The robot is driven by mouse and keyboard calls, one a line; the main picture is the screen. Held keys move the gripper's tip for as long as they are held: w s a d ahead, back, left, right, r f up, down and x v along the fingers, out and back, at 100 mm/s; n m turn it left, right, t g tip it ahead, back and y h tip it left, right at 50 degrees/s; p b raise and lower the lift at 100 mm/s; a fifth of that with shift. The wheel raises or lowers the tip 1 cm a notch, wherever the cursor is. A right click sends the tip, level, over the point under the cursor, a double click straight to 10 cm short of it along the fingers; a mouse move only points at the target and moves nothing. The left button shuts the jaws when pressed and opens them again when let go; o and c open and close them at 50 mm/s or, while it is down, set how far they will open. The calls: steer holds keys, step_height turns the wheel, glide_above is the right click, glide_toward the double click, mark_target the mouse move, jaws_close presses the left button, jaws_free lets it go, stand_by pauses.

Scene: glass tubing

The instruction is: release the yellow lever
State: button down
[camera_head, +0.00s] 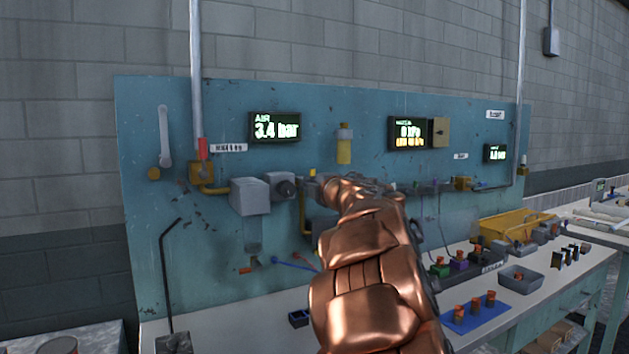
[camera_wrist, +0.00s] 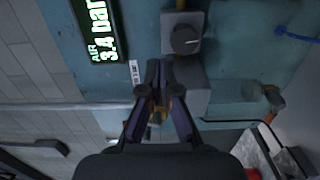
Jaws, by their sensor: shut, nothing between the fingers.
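My gripper shows in the wrist view (camera_wrist: 157,72) with its fingers drawn together and nothing held. In the head view its fingers are mostly hidden by my copper-coloured arm. No yellow lever can be told for certain. Yellow parts on the blue panel are a valve (camera_head: 201,173) with a red upright handle (camera_head: 203,148) at the left, a small yellow piece (camera_head: 312,172) just left of my wrist, and a yellow fitting (camera_head: 463,183) at the right. In the wrist view, some yellow shows between and behind the fingers; I cannot tell whether they touch it.
A grey box (camera_head: 249,195) and a round knob (camera_head: 285,187) stand out from the panel left of my arm. Displays (camera_head: 275,126) hang above. The bench at right holds a yellow tray (camera_head: 512,226), a blue mat (camera_head: 473,314) and several small parts.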

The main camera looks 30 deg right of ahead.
steer(key=w+d+p, duration=0.3)
steer(key=w+d, duration=0.2)
steer(key=w, duration=0.4)
steer(key=shift+w+d, duration=0.2)
steer(key=shift+w, duration=0.1)
stand_by(0.5)
